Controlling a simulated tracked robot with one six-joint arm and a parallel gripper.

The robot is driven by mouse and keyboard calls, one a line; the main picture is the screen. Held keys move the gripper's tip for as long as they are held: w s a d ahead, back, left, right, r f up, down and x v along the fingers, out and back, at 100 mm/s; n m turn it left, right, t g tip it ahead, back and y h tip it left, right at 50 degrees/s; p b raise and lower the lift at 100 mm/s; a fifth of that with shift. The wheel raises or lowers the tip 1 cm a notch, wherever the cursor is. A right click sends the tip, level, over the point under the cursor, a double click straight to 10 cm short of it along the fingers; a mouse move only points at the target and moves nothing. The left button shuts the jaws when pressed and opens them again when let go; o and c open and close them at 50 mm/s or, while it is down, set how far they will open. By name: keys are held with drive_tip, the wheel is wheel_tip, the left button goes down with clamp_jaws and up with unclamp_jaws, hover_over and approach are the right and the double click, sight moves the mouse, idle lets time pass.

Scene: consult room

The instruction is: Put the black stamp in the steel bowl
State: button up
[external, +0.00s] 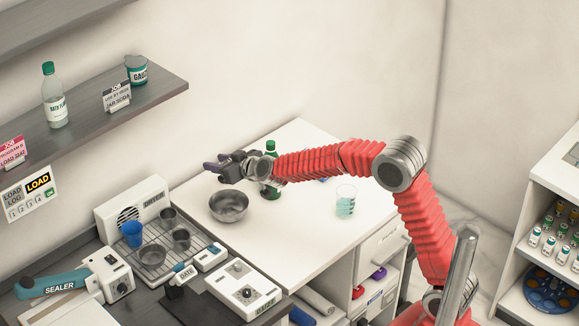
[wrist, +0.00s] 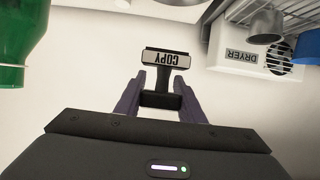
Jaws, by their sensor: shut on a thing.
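The black stamp (wrist: 160,98) has a pale label reading COPY and sits between the two purple fingers of my gripper (wrist: 160,90) in the wrist view. The fingers are shut on it. In the external view my gripper (external: 216,167) is above the white table, over and slightly left of the steel bowl (external: 229,207), clear of its rim. The stamp is hard to make out there against the dark gripper. The bowl looks empty from this angle.
A green bottle (external: 270,185) stands right of the bowl, partly behind my arm; it is close at left in the wrist view (wrist: 20,45). A glass with teal contents (external: 345,203) is farther right. The dryer rack (external: 185,268) with cups and a blue cup (external: 133,234) lies left.

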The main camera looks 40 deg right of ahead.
drive_tip(key=shift+f, duration=0.15)
hover_over(222, 207)
drive_tip(key=shift+f, duration=4.75)
drive_tip(key=o, duration=1.1)
wheel_tip(222, 207, up, 7)
